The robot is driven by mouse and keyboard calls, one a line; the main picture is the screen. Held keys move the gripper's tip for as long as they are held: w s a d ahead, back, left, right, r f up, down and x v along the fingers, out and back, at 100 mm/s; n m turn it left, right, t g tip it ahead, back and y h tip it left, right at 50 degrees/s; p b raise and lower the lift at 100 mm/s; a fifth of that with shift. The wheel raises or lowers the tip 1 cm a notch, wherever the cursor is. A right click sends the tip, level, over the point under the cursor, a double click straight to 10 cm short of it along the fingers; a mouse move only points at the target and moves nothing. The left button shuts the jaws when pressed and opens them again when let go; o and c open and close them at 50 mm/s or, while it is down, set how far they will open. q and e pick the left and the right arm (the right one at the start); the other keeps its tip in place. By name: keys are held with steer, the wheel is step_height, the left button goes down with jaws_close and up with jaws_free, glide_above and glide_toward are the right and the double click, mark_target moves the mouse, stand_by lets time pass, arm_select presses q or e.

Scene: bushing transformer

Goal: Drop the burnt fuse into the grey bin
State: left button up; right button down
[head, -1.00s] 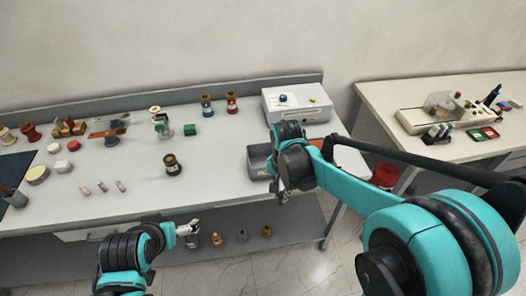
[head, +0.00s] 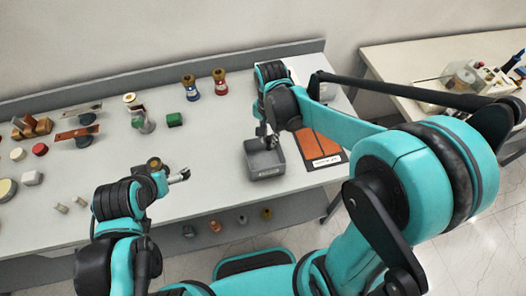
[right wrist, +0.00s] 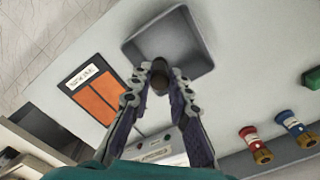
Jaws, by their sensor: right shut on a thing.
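The grey bin (head: 282,166) stands on the bench at the right of the head view. It is an open box with a label on its front. My right gripper (head: 268,141) is over the bin. In the right wrist view, my right gripper (right wrist: 160,72) is shut on a short dark fuse (right wrist: 160,80), seen nearly end-on. Behind it shows the inside of the grey bin (right wrist: 195,40). In the head view the fuse is too small to make out. My left gripper (head: 181,176) is above the bench's front part; its jaw state is unclear.
Two pale small cylinders (head: 80,201) stand at the bench's left front. A green block (head: 175,120) and red and blue bushings (head: 220,82) stand farther back. An orange labelled panel (head: 318,143) lies right of the bin. A second table (head: 425,62) stands at the right.

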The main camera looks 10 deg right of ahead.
mark_target(269, 147)
step_height(269, 147, down, 6)
steer(key=b, duration=0.4)
steer(key=shift+r, duration=0.15)
steer(key=shift+r, duration=0.1)
steer(key=c, duration=1.3)
jaws_free()
steer(key=shift+c, duration=0.2)
step_height(269, 147, up, 12)
